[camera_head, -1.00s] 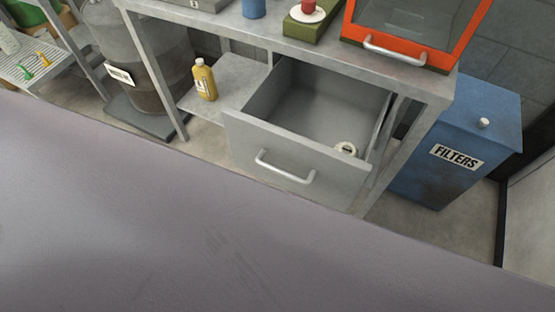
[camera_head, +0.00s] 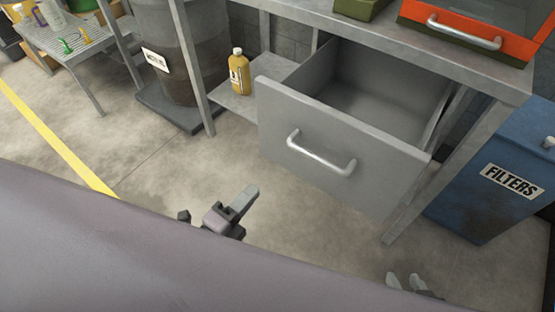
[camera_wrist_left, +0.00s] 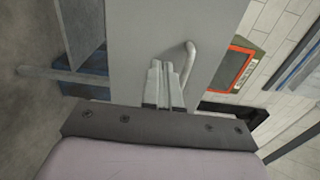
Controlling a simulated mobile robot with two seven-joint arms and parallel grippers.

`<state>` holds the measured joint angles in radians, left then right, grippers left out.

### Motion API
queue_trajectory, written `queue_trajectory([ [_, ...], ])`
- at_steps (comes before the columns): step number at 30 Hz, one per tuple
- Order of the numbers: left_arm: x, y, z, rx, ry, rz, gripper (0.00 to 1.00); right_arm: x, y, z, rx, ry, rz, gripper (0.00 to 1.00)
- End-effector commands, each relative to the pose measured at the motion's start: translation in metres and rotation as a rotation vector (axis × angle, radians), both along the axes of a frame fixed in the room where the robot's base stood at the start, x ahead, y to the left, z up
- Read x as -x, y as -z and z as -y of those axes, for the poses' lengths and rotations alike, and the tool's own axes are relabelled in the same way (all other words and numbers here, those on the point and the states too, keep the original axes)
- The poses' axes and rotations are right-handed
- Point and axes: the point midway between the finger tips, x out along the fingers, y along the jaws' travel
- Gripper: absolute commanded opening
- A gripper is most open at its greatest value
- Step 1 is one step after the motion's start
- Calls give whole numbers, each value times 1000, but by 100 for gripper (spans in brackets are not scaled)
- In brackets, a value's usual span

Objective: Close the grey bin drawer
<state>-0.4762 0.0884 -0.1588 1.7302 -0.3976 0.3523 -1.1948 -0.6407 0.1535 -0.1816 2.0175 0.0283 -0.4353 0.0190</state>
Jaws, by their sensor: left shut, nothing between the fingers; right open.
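The grey bin drawer (camera_head: 340,165) stands pulled out under the workbench, its inside showing from above. Its front carries a silver bar handle (camera_head: 320,158). My left gripper (camera_head: 250,195) is shut and empty, in front of and below the drawer front, to the left of the handle in the head view. In the left wrist view the shut fingers (camera_wrist_left: 165,78) point at the drawer front (camera_wrist_left: 150,35), beside the handle (camera_wrist_left: 189,62); contact cannot be told. My right gripper (camera_head: 405,280) is open at the bottom edge, with only its fingertips showing.
The workbench (camera_head: 440,45) has a leg right of the drawer. A blue FILTERS bin (camera_head: 490,215) stands to the right. A yellow bottle (camera_head: 240,75) sits on the lower shelf, left of the drawer. A drum (camera_head: 180,65) stands further left. The floor before the drawer is clear.

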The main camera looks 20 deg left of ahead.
Motion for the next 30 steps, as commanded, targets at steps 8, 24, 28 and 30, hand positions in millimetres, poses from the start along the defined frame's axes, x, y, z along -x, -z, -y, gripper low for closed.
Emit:
queue_trajectory([
  [8, -36, -1, 11, 3, -1, 2, 0, -1, -1, 1, 0, 2, 4, 43],
  [24, -115, -1, 37, 3, -1, -2, 0, -2, 3, 0, -7, 9, 1, 43],
  [28, -125, 0, 41, 4, -1, -3, 0, -3, 2, -1, -11, 10, 4, 43],
  [30, -128, -1, 42, 4, -1, -2, 0, -3, 2, -1, -11, 10, 5, 43],
])
